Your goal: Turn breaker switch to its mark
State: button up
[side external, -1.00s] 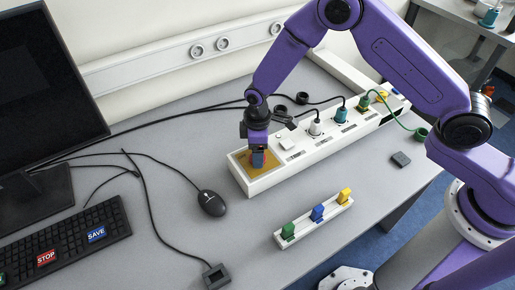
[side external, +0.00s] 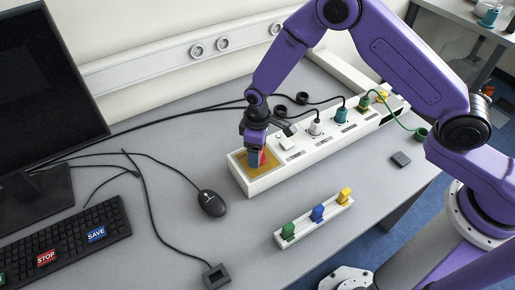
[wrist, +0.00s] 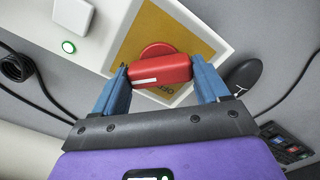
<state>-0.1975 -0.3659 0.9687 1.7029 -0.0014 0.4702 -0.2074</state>
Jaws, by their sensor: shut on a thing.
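The breaker switch (wrist: 160,69) is a red rotary knob with a white line on its bar handle. It sits on a yellow plate (wrist: 150,28) at the near left end of the white power strip. In the side view the red switch (side external: 263,158) shows partly beside my fingers. My gripper (wrist: 160,72) is shut on the bar, one blue finger at each end; in the side view my gripper (side external: 257,156) points down onto the plate. Lettering on the plate is partly hidden by the knob and fingers, so I cannot tell which mark the line points at.
The white power strip (side external: 294,155) has a lit green button (wrist: 69,47) and several plugs with cables. A black mouse (side external: 211,203) lies left of it. A tray with green, blue and yellow pieces (side external: 317,221) stands in front. A keyboard and monitor are at left.

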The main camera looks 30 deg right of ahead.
jog(key=o, duration=1.1)
jog(key=shift+c, duration=0.2)
jog(key=shift+r, duration=0.1)
notch_tip(320, 180, up, 17)
jog(key=shift+r, duration=0.15)
jog(key=s+d+r+n, duration=0.1)
jog(key=s+d+r, duration=0.1)
jog(key=s+d, duration=0.4)
jog(key=s+d+r+n, duration=0.1)
jog(key=s+d, duration=0.5)
jog(key=s, duration=0.8)
jog(key=s+d+r+n, duration=0.1)
jog(key=s+d+r, duration=0.2)
jog(key=s+d, duration=0.3)
jog(key=s, duration=0.4)
jog(key=shift+s+d+n, duration=0.35)
jog(key=shift+n, duration=0.05)
